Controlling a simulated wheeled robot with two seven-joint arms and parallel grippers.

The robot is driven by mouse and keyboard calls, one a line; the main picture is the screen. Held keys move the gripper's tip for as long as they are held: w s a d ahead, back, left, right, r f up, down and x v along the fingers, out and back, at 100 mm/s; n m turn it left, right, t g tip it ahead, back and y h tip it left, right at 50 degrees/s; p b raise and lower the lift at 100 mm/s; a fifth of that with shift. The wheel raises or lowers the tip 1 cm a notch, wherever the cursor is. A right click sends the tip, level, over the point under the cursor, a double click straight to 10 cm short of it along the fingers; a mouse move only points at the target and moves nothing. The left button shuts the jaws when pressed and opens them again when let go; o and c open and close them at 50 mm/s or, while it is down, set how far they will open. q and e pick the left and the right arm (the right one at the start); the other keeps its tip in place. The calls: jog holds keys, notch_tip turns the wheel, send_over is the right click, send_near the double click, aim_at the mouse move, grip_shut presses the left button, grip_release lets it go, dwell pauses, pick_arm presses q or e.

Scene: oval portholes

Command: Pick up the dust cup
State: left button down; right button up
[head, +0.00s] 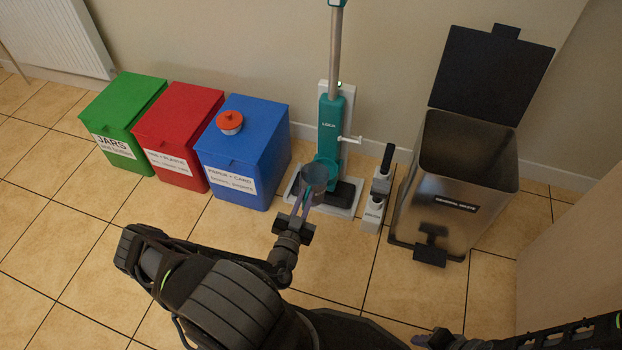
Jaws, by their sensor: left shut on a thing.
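The dust cup (316,176) is a greyish, see-through cup with an open top, in front of the teal upright vacuum (330,125). My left gripper (305,196) reaches it from the near side and is shut on it. The cup looks roughly upright. I cannot tell whether it still touches the vacuum or its base behind it. My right arm comes in at the lower right edge, and only a small part of my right gripper (432,340) shows, so its jaws cannot be read.
Tiled floor in front is clear.

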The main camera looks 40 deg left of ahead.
pick_arm(q)
jog(key=v, duration=0.6)
jog(key=shift+p, duration=0.4)
jog(key=shift+w+r, duration=0.1)
jog(key=shift+w, duration=0.05)
jog(key=w+r, duration=0.8)
jog(key=w, duration=0.2)
jog(key=w+d+r+m+h, duration=0.1)
jog(key=w+d+r+h, duration=0.1)
jog(key=d+r, duration=0.3)
jog(key=w+d+r+m+h, duration=0.1)
jog(key=w+d+r+h, duration=0.1)
jog(key=w+d+r, duration=0.3)
jog(key=w+d+r+m+t+h, duration=0.1)
jog(key=w+d+r, duration=0.3)
jog(key=r, duration=0.8)
jog(key=d+m+h, duration=0.1)
jog(key=d, duration=0.1)
jog(key=shift+w+d, duration=0.2)
jog(key=shift+d, duration=0.15)
